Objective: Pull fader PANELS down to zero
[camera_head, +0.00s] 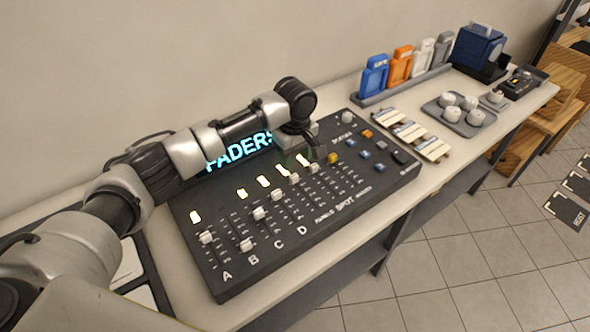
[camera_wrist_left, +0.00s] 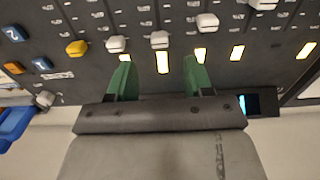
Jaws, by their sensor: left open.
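The black fader console (camera_head: 300,258) lies on the table with white fader caps in labelled columns. The PANELS fader cap (camera_head: 293,178) sits high in its column, just below its lit yellow window; it also shows in the wrist view, ahead of my fingers. My left gripper (camera_head: 291,158) is over the console's upper part, with its green fingers open and empty. In the wrist view the gripper (camera_wrist_left: 160,78) has one finger on each side of the PANELS column, apart from the cap. The PANELS label (camera_head: 324,215) is at the column's lower end. My right gripper is not in view.
The SPOT cap (camera_wrist_left: 116,44) and the D cap (camera_wrist_left: 207,22) flank the PANELS cap closely. The yellow button (camera_head: 333,157) is beside the SPOT column. A rack with coloured pieces (camera_head: 375,75) and a tray with white objects (camera_head: 450,125) stand further right.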

